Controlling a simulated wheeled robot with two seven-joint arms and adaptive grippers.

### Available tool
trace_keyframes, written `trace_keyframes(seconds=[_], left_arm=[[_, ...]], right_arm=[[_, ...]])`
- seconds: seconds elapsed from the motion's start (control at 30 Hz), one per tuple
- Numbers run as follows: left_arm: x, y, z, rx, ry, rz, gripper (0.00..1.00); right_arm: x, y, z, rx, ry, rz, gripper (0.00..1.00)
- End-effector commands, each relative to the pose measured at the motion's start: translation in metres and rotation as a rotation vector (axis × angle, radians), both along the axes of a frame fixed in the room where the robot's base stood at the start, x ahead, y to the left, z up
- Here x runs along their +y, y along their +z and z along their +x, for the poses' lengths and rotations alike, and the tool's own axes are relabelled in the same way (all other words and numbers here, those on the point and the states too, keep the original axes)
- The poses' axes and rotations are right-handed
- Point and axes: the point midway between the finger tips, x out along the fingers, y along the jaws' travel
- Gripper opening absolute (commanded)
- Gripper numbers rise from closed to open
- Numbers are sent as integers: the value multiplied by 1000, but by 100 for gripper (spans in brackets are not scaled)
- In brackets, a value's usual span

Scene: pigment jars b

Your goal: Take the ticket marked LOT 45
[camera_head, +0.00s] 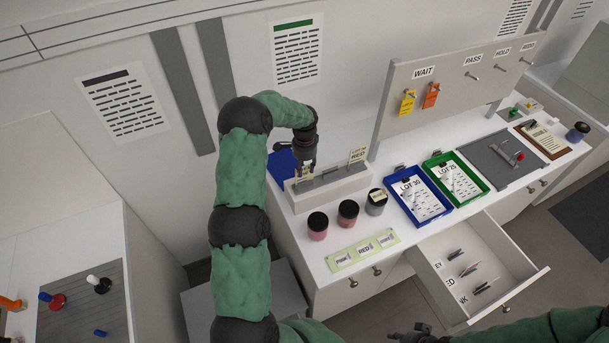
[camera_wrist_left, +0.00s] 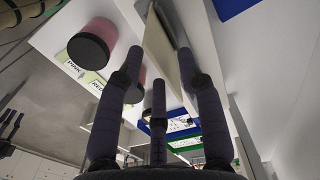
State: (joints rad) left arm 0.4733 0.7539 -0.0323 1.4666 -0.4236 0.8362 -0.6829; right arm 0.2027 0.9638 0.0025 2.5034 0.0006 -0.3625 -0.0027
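A grey slotted holder (camera_head: 334,184) stands on the counter with two cream tickets upright in it. The right ticket (camera_head: 357,155) reads RED on its lower line; its upper line is too small to read surely. The left ticket (camera_head: 303,175) is partly hidden by my left gripper (camera_head: 306,162), and its lettering is unreadable. In the left wrist view a cream card (camera_wrist_left: 161,50) stands between the spread fingers of my left gripper (camera_wrist_left: 160,60), with gaps visible beside it. My right gripper (camera_head: 418,332) is low at the bottom edge, over the floor, its fingers unclear.
Several dark-lidded jars (camera_head: 348,212) stand before the holder, beside a label strip (camera_head: 362,249). A blue tray (camera_head: 446,211) and a green tray (camera_head: 484,188) hold lot sheets. An open drawer (camera_head: 512,291) juts out in front. A peg board (camera_head: 450,91) rises behind.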

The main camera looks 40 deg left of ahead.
Motion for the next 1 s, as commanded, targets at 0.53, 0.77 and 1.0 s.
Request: trace_keyframes(seconds=[0.53,0.77,1.0], left_arm=[[1,-30,2,-2,0,1,34],[1,-30,2,-1,-1,0,0],[1,-30,2,-1,-1,0,0]], right_arm=[[0,9,0,0,0,0,35],[0,9,0,0,0,0,35],[0,9,0,0,0,0,35]])
